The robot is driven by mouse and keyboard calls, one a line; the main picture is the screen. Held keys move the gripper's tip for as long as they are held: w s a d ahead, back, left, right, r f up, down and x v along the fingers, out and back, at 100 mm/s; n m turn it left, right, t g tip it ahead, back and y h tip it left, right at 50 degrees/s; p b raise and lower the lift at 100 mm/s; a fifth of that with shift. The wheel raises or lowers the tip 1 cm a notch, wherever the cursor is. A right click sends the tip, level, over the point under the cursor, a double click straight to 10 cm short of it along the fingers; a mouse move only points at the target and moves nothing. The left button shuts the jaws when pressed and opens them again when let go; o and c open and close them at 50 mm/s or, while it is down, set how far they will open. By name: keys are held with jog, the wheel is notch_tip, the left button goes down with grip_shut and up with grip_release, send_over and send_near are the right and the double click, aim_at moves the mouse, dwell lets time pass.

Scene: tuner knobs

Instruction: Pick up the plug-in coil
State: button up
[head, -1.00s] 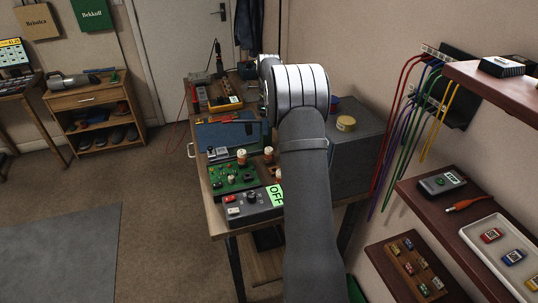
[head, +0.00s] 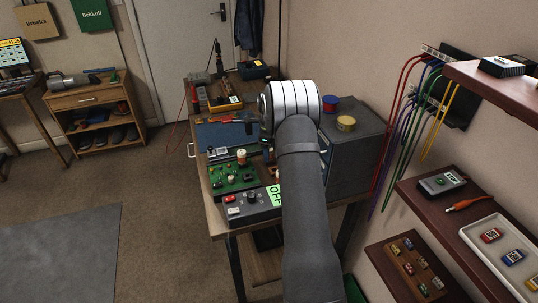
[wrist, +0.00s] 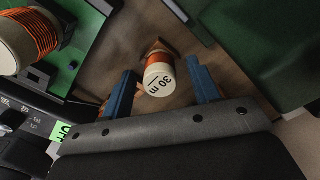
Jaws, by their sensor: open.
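A plug-in coil (wrist: 158,78) with a cream cap marked "30 m" and copper-coloured winding stands on the wooden bench between my fingers in the wrist view. My gripper (wrist: 161,68) is open, with one blue finger on each side of the coil and gaps to both. Another coil (wrist: 22,42) is at the upper left, on the green circuit board (wrist: 85,22).
A black control box (head: 250,206) with a green "OFF" sign (head: 275,195) is at the bench's front. A grey cabinet (head: 352,160) stands right of my arm. Green material (wrist: 265,45) borders the coil's right side in the wrist view.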

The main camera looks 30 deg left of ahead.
jog(key=c, duration=1.1)
jog(key=shift+r, duration=0.1)
notch_tip(320, 180, up, 9)
jog(key=shift+s+d+r, duration=0.1)
jog(key=shift+d+r, duration=0.05)
jog(key=shift+r, duration=0.05)
jog(key=s+d+r, duration=0.2)
jog(key=s+d, duration=0.2)
jog(key=shift+s+d+f, duration=0.1)
jog(key=shift+f, duration=2.45)
jog(key=shift+s+d+f, duration=0.1)
jog(key=shift+f, duration=2.4)
